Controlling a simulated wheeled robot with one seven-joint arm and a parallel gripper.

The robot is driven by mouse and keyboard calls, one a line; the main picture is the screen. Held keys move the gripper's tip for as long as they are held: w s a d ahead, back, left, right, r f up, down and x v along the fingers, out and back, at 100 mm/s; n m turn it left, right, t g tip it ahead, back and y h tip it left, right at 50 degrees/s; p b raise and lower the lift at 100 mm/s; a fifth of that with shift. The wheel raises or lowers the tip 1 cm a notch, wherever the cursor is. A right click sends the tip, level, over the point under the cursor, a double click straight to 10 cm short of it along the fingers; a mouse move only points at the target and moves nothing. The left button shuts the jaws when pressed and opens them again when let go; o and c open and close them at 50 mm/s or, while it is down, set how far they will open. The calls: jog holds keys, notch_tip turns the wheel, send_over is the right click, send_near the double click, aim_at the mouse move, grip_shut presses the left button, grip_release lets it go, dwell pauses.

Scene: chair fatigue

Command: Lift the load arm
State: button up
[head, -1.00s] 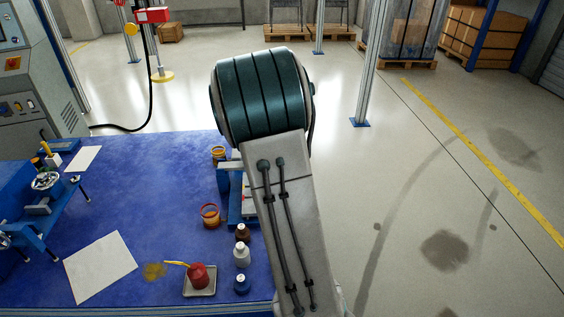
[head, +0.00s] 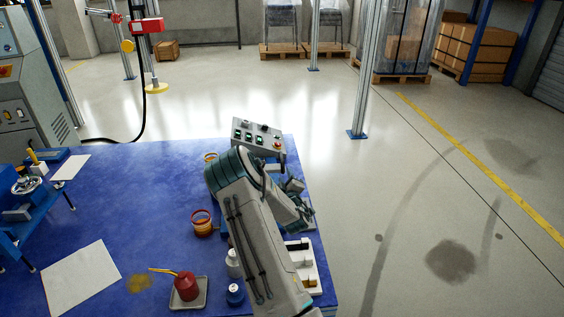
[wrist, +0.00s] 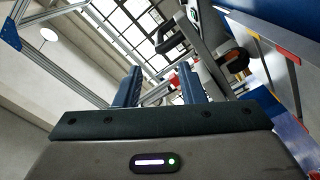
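I cannot identify the load arm for certain. In the head view, a red and grey arm-like part (head: 101,14) reaches left from the metal post at the top left, beside a red box (head: 147,25) and a yellow round part (head: 128,46). My gripper (wrist: 160,78) shows in the wrist view with its two blue fingers well apart, and nothing is held between them. Some red and pale parts (wrist: 172,80) show beyond the fingertips, too small to name. In the head view, my own arm largely hides the gripper over the table's right side.
A blue fixture (head: 30,210) stands at the left. The floor right of the table is clear around a metal post (head: 361,80).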

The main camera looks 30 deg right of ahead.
aim_at(282, 157)
jog(key=b+x, duration=0.1)
jog(key=x, duration=1.1)
jog(key=shift+w+r, duration=0.1)
grip_shut()
